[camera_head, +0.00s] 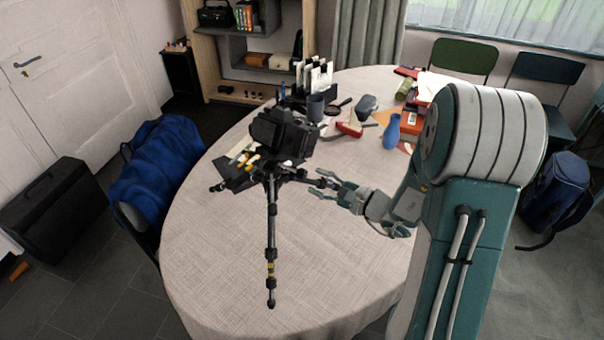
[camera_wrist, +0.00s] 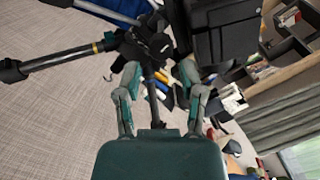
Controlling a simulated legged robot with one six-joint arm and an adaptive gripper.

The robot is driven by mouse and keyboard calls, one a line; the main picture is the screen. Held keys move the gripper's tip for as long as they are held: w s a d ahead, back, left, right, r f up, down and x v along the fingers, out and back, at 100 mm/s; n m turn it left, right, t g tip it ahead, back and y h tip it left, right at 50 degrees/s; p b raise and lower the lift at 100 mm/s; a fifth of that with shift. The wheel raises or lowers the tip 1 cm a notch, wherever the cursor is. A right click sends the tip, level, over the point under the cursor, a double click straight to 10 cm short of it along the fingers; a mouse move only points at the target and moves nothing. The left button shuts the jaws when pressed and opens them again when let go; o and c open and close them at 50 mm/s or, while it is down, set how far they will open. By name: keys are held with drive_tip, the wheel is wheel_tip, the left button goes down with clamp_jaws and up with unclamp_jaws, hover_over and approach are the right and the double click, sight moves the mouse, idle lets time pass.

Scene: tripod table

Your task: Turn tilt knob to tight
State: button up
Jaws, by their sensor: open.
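A black tripod (camera_head: 271,215) stands on the round table with a dark camera (camera_head: 282,135) on top. The camera also shows large and dark at the top of the wrist view (camera_wrist: 225,30). My gripper (camera_head: 317,183) is open, to the right of the tripod head and a little below the camera. In the wrist view its fingers (camera_wrist: 158,70) spread towards the tripod's hub, with a dark rod seen between them. A dark rounded part (camera_wrist: 159,43) lies just beyond the fingertips; I cannot tell whether it is the tilt knob or its setting. Contact is unclear.
The table (camera_head: 215,265) has a light cloth, clear at the front. Behind the tripod are a dark mug (camera_head: 316,106), a blue vase (camera_head: 391,132), a red box (camera_head: 350,127) and several small items. A chair with blue cloth (camera_head: 160,165) stands left.

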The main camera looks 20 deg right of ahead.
sight(305, 176)
drive_tip(key=x, duration=0.5)
clamp_jaws()
drive_tip(key=shift+s, duration=0.1)
